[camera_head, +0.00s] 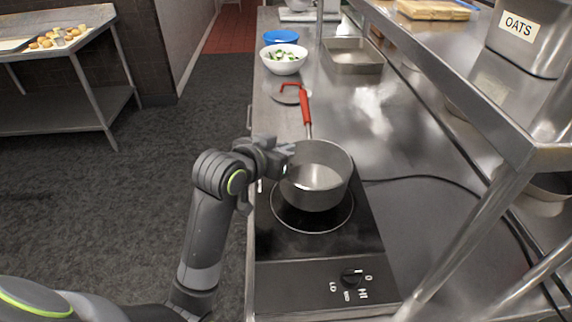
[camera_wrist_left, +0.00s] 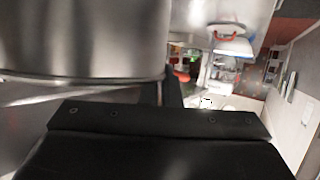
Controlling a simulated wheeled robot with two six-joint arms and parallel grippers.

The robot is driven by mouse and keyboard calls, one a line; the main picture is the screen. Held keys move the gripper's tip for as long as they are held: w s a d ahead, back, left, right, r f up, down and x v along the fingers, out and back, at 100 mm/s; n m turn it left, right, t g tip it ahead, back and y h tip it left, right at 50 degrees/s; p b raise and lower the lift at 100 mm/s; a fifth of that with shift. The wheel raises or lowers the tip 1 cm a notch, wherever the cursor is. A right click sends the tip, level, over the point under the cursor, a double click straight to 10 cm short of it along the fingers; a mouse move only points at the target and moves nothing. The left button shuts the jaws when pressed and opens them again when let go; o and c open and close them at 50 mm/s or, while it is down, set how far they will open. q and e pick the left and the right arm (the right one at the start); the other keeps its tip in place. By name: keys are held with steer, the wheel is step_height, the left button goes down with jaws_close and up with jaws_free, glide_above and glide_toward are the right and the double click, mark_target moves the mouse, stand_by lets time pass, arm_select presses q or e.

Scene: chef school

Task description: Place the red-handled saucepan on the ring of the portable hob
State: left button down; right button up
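The grey metal saucepan (camera_head: 316,178) is upright over the back part of the hob's round ring (camera_head: 312,231). Its red handle (camera_head: 305,106) points away from me. The front arc of the ring shows uncovered; I cannot tell whether the pan's base touches the hob. My left gripper (camera_head: 284,158) is at the pan's left rim. In the left wrist view the pan wall (camera_wrist_left: 80,40) fills the upper left, close beside a dark finger (camera_wrist_left: 175,88). Whether the fingers are closed on the rim is hidden. The portable hob (camera_head: 330,275) has a front knob. My right gripper is out of view.
A lid (camera_head: 284,98) with a red loop handle lies beyond the pan. Behind it stand a white bowl (camera_head: 284,66), a blue bowl (camera_head: 281,37) and a metal tray (camera_head: 353,58). A steel shelf and its post (camera_head: 470,235) stand to the right; a cable crosses the counter.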

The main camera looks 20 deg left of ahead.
arm_select(q)
step_height(320, 180, down, 4)
steer(key=shift+w+r, duration=0.1)
steer(key=shift+r, duration=0.15)
steer(key=shift+f, duration=0.1)
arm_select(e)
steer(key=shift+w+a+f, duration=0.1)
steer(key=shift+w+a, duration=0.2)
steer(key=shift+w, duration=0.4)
arm_select(q)
steer(key=c, duration=2.1)
jaws_free()
steer(key=shift+f, duration=0.2)
steer(key=o, duration=0.5)
steer(key=shift+c, duration=0.2)
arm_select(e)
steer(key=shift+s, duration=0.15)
arm_select(q)
steer(key=shift+r, duration=0.2)
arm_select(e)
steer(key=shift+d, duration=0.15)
